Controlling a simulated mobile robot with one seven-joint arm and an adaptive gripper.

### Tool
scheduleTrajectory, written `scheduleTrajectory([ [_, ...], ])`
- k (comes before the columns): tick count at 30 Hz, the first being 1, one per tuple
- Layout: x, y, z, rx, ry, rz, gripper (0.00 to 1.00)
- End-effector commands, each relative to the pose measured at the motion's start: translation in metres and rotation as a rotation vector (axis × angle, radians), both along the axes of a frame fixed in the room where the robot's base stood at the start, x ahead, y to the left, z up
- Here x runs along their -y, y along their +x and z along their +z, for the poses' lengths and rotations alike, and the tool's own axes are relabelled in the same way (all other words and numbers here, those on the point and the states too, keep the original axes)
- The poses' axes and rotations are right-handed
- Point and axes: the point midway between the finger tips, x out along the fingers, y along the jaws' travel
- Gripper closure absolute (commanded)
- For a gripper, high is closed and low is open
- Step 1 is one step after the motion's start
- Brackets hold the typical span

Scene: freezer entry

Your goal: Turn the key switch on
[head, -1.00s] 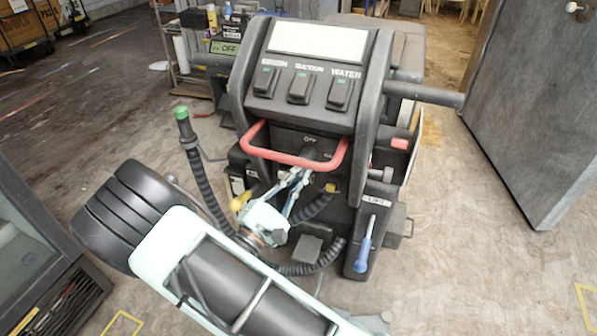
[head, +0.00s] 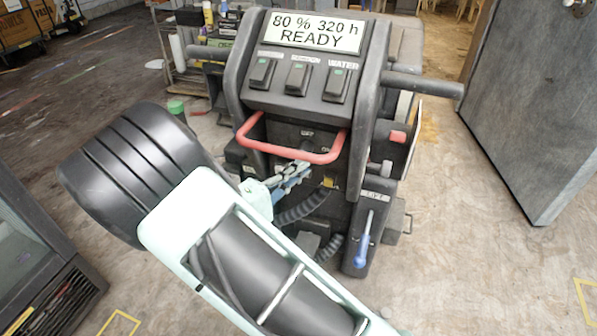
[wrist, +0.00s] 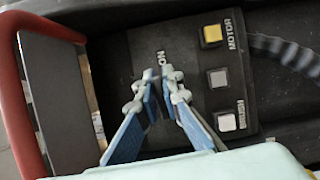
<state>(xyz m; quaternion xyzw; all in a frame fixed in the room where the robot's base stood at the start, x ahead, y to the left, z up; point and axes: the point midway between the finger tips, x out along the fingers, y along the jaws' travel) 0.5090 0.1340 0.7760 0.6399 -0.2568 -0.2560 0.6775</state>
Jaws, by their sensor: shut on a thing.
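The key switch (wrist: 159,98) is on the dark front panel of a floor-cleaning machine (head: 312,90), below the red handle (head: 318,157). It is dark and mostly hidden between my fingers. My gripper (wrist: 158,76) is shut on it, blue finger pads on both sides, with the tips beside the ON label. In the head view my gripper (head: 301,167) reaches in just under the red handle. OFF and ON labels show partly there. The display (head: 314,33) on top is lit and reads "80 % 320 h READY".
Brush, suction and water rocker switches (head: 298,78) sit below the display. In the wrist view a yellow MOTOR button (wrist: 212,34), a grey button and a white button (wrist: 226,122) lie right of my fingers. A blue-handled lever (head: 363,247) is at lower right.

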Motion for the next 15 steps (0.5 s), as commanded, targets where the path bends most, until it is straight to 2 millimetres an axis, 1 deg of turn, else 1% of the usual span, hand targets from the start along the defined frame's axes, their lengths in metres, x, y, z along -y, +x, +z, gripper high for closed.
scheduleTrajectory([
  [6,-0.0022,0.0004,-0.0017,0.016,0.055,0.006,1.00],
  [15,-0.0025,0.0006,-0.0013,0.022,0.069,0.007,1.00],
])
